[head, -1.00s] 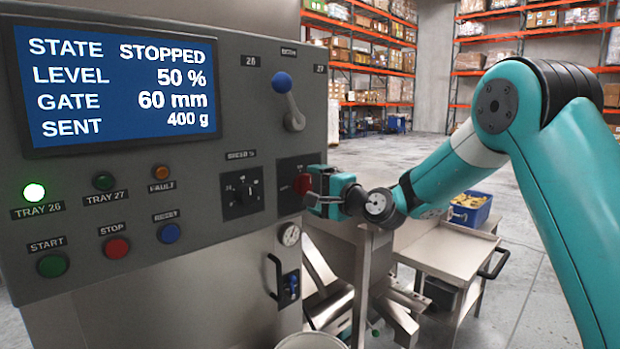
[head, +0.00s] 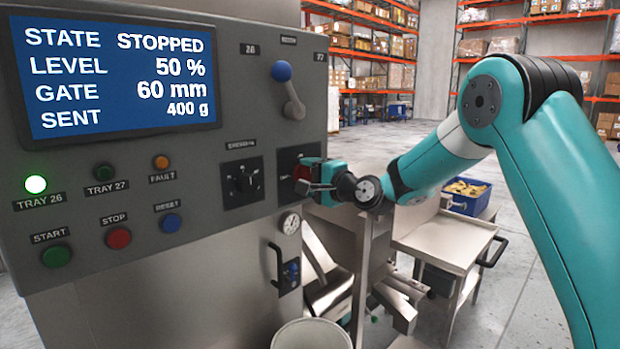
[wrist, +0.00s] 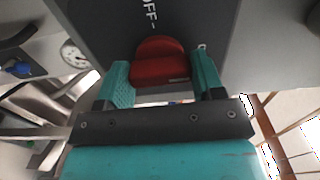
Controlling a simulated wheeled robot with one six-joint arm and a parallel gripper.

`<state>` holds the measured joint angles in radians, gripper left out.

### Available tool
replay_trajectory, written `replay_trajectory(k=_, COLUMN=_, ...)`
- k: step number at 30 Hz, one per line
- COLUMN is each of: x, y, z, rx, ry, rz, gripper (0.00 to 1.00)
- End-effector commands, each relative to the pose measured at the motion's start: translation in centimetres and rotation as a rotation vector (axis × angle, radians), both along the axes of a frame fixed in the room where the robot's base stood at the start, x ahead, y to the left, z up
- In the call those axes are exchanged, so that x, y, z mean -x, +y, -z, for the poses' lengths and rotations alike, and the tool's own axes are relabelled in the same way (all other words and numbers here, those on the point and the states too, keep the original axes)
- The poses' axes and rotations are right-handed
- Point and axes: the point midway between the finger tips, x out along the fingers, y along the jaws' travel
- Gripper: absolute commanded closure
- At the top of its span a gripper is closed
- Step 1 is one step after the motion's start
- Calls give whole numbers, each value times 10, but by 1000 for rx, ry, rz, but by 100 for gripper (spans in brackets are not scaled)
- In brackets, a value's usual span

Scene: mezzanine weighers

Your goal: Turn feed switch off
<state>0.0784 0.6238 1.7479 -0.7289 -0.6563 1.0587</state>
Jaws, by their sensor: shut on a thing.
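The feed switch is a red rotary knob (head: 301,173) on a dark square plate at the right end of the grey control panel. In the wrist view the red knob (wrist: 158,62) sits between the two teal fingers, and the word OFF shows on the plate above it. My gripper (head: 307,182) is shut on the knob, with one finger on each side; it also shows in the wrist view (wrist: 160,80). The knob's exact pointing angle is hard to tell. The display (head: 120,80) reads STOPPED, level 50 %, gate 60 mm, sent 400 g.
A black speed dial (head: 243,183) is just left of the switch. A blue-knobbed lever (head: 287,90) is above. Start, stop and reset buttons (head: 118,238) are at the lower left. A steel cart (head: 445,245) and a blue crate (head: 466,207) stand beyond my arm.

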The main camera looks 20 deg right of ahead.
Motion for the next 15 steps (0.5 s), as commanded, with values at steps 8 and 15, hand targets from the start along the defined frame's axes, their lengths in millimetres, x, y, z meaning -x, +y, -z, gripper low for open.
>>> replay_trajectory(k=8, x=0, y=0, z=5, rx=107, ry=-56, rz=0, gripper=62)
replay_trajectory(k=15, x=0, y=0, z=7, rx=287, ry=-151, rz=1, gripper=62)
